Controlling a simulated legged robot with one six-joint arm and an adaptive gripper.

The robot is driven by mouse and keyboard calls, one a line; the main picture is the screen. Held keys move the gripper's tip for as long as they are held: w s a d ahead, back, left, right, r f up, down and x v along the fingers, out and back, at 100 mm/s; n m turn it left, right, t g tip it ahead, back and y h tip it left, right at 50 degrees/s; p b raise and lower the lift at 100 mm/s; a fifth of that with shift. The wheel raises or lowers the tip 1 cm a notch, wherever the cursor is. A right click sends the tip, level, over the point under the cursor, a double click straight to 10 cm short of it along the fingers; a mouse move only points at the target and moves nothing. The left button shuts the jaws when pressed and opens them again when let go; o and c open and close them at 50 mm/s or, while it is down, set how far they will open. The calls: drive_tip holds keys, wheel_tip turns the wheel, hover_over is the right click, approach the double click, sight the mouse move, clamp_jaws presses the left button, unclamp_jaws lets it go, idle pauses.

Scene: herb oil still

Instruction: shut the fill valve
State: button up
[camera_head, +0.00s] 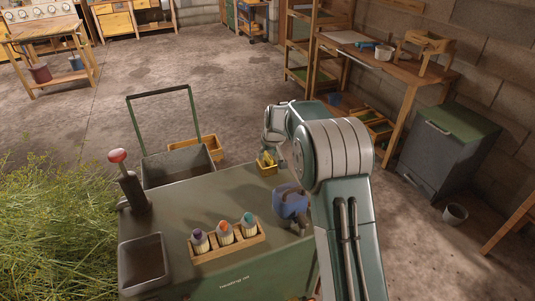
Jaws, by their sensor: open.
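I cannot make out a fill valve in this view. A red-topped knob (118,156) stands on a dark post at the left edge of the green cart (185,217); I cannot tell what it works. My arm rises from the bottom right and bends over the cart's right side. Its far end hangs near the cart's back right corner, beside a small yellow item. I cannot make out my gripper's fingers there.
The cart holds a wooden rack (228,246) of three capped bottles, a blue item (291,203) and a dark tray (144,265). Cut herbs (55,235) lie left. A workbench (400,67) and green-lidded bin (447,150) stand right. The floor behind is mostly clear.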

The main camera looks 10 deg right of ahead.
drive_tip(key=shift+a, duration=0.15)
drive_tip(key=shift+a, duration=0.1)
clamp_jaws()
drive_tip(key=shift+f, duration=0.1)
